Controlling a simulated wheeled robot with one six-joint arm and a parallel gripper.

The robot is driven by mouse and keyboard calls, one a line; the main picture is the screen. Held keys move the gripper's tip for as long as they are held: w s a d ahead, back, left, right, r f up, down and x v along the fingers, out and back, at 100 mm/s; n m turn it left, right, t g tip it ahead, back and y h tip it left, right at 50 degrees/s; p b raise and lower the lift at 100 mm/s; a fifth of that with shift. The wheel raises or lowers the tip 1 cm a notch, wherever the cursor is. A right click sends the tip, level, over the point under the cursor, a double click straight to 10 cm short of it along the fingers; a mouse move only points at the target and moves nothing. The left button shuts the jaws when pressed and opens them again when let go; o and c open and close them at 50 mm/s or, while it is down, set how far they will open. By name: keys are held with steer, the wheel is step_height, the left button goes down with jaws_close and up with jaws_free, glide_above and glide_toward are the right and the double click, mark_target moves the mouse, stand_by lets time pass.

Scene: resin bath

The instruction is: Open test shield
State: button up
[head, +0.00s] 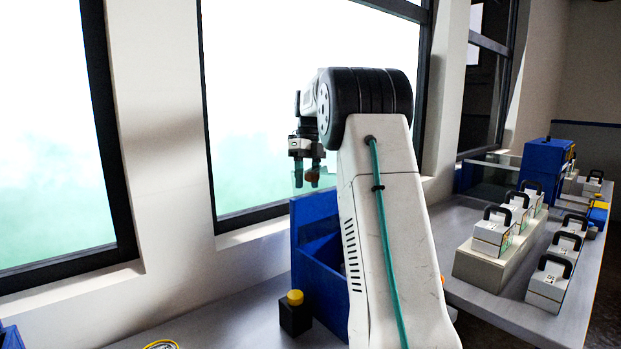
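My gripper (306,178) hangs fingers down, left of my arm's dark joint and in front of the window. It is small here, and I cannot tell whether its fingers are open or shut. A small brownish piece shows at one fingertip. A clear, greenish panel (327,168), possibly the test shield, shows around the fingertips above a blue box (313,262). I cannot tell whether the gripper touches it. My arm hides the right part of the box. Another clear panel (492,174) stands beside a blue unit (545,167) on the right bench.
A black block with a yellow knob (295,312) stands before the blue box. A yellow cable (162,345) lies at the bottom edge. Several white cases with black handles (548,284) stand on the right bench (505,300), some on a pale raised block (482,266). Windows line the wall.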

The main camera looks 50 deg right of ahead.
steer(key=v, duration=0.7)
steer(key=shift+r, duration=0.35)
steer(key=shift+w, duration=0.1)
steer(key=s+a+n+h, duration=0.1)
steer(key=s+a+n, duration=0.3)
steer(key=a+n, duration=0.3)
steer(key=s+a+n+t, duration=0.1)
steer(key=s+a+n, duration=0.3)
steer(key=a, duration=0.5)
steer(key=s+a+n+h, duration=0.1)
steer(key=s+a+n, duration=0.2)
steer(key=a+n, duration=0.4)
steer(key=s+a+f+n+t, duration=0.1)
steer(key=s+a+f+n, duration=0.5)
steer(key=s+f+n, duration=0.2)
steer(key=s+a+f+n+t, duration=0.1)
steer(key=s+a+f+n, duration=0.6)
steer(key=s, duration=0.6)
steer(key=shift+a+f+n, duration=0.2)
steer(key=shift+f+n, duration=0.6)
steer(key=shift+n, duration=0.4)
